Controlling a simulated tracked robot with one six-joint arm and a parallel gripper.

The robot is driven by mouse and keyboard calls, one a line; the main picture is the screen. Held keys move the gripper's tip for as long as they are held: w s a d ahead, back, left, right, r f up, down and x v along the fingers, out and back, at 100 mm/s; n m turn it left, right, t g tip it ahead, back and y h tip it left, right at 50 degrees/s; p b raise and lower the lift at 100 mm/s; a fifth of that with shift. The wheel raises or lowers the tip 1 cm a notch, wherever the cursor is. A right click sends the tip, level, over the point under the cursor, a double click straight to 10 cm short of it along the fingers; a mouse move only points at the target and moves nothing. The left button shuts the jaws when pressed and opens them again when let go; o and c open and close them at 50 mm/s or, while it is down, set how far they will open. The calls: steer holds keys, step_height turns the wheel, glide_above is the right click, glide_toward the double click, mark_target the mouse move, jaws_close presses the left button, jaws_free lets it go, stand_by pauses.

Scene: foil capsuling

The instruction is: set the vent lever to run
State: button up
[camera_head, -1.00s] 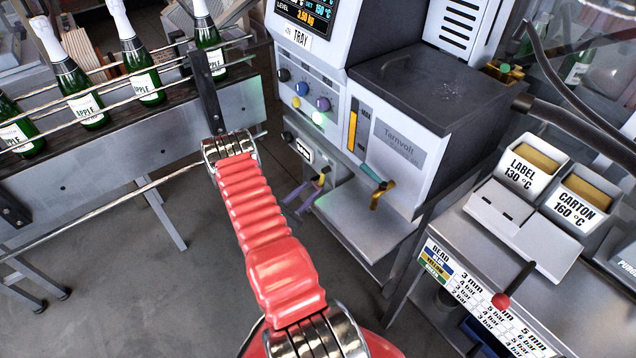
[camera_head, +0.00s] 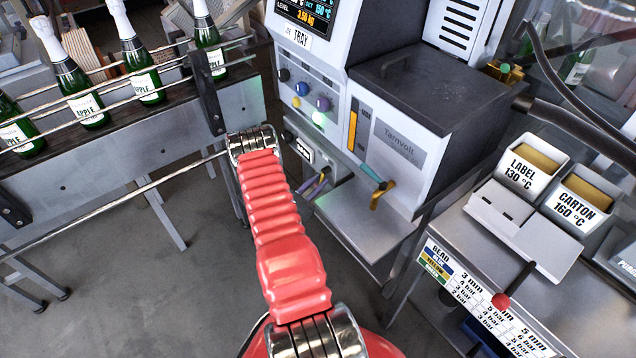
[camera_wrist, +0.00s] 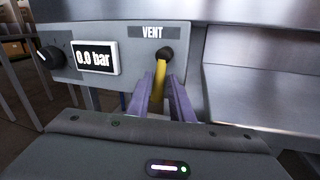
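The vent lever (camera_wrist: 160,76) has a yellow handle hanging down from a dark pivot, just under the VENT label (camera_wrist: 152,32) in the wrist view. My gripper (camera_wrist: 163,88) has two purple fingers, one on each side of the handle. They look open, with some space between the handle and the right finger; whether the left finger touches it I cannot tell. In the head view my gripper (camera_head: 319,185) is at the lower front of the machine, and the lever is mostly hidden there.
A pressure display (camera_wrist: 95,57) reading 0.0 bar and a black knob (camera_wrist: 48,58) are left of the lever. A metal tray (camera_head: 365,225) juts out to the right, with a teal and gold lever (camera_head: 378,192) above it. A bottle conveyor (camera_head: 120,165) stands left.

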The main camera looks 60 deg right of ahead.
jaws_close()
steer(key=shift+s+d, duration=0.1)
steer(key=shift+d, duration=0.1)
steer(key=shift+a, duration=0.15)
